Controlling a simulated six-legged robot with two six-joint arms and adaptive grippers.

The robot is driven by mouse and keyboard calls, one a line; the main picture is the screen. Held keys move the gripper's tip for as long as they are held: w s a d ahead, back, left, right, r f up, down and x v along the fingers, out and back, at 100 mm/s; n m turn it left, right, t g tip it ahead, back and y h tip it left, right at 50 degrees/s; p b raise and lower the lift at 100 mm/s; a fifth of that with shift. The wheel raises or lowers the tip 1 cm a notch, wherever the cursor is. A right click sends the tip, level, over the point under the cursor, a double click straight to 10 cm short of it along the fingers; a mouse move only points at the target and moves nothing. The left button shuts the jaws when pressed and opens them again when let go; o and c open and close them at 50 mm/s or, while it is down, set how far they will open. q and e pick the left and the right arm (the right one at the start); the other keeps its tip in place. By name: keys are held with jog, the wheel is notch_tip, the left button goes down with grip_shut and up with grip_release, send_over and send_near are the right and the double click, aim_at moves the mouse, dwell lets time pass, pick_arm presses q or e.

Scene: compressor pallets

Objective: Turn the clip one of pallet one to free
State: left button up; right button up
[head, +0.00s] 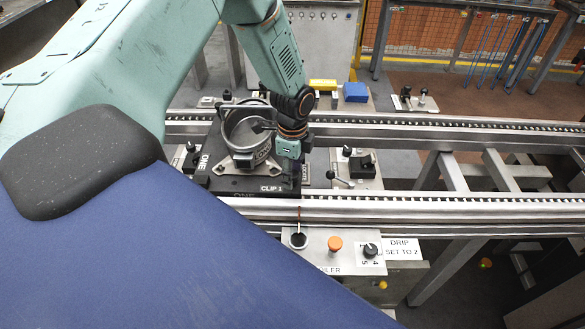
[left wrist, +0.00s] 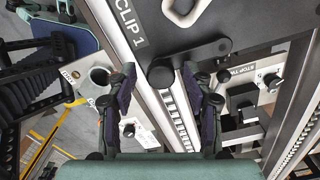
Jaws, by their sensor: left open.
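Pallet one (head: 225,185) is a dark plate on the rail conveyor, marked ONE and CLIP 1, with a grey metal ring-shaped housing (head: 240,135) on it. Clip one (left wrist: 190,60) is a black lever with a round end, lying beside the CLIP 1 label (left wrist: 128,22) at the pallet's edge in the left wrist view. My left gripper (head: 291,185) is over the pallet's right front corner and hides most of the clip in the head view. In the left wrist view its two fingers (left wrist: 162,92) are apart, with the clip's round end between and beyond the tips. Contact cannot be told. My right gripper is not in view.
Conveyor rails (head: 450,205) run along both sides of the pallet. A front panel carries an orange button (head: 335,243), a black knob (head: 370,250) and a DRIP sign (head: 403,249). A black stop device (head: 360,165) stands right of the pallet. Yellow (head: 322,84) and blue (head: 355,92) blocks lie behind.

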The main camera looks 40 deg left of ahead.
pick_arm(q)
notch_tip(320, 180, up, 12)
dwell(0.5)
dwell(0.4)
jog(key=s+d+f+n, duration=0.2)
jog(key=s+d+f, duration=0.1)
jog(key=s+f, duration=0.1)
jog(key=s+d+f+n, duration=0.3)
jog(key=s+d+f, duration=0.1)
jog(key=s+f, duration=0.1)
jog(key=s+d+f+n+h, duration=0.1)
jog(key=s+d+f+n, duration=0.1)
jog(key=s+d+f, duration=0.1)
jog(key=shift+s+d+f, duration=0.1)
jog(key=shift+s+f, duration=0.3)
jog(key=shift+f, duration=0.3)
jog(key=shift+s+d+f, duration=0.1)
jog(key=shift+s+f, duration=0.25)
jog(key=shift+f, duration=0.35)
jog(key=s+d+f+n, duration=0.15)
jog(key=s+n, duration=0.25)
jog(key=s, duration=0.4)
jog(key=s+f+n, duration=0.2)
jog(key=s+n, duration=0.2)
jog(key=s, duration=0.4)
notch_tip(320, 180, down, 15)
jog(key=y+b, duration=0.1)
jog(key=b, duration=1.4)
jog(key=shift+a, duration=0.15)
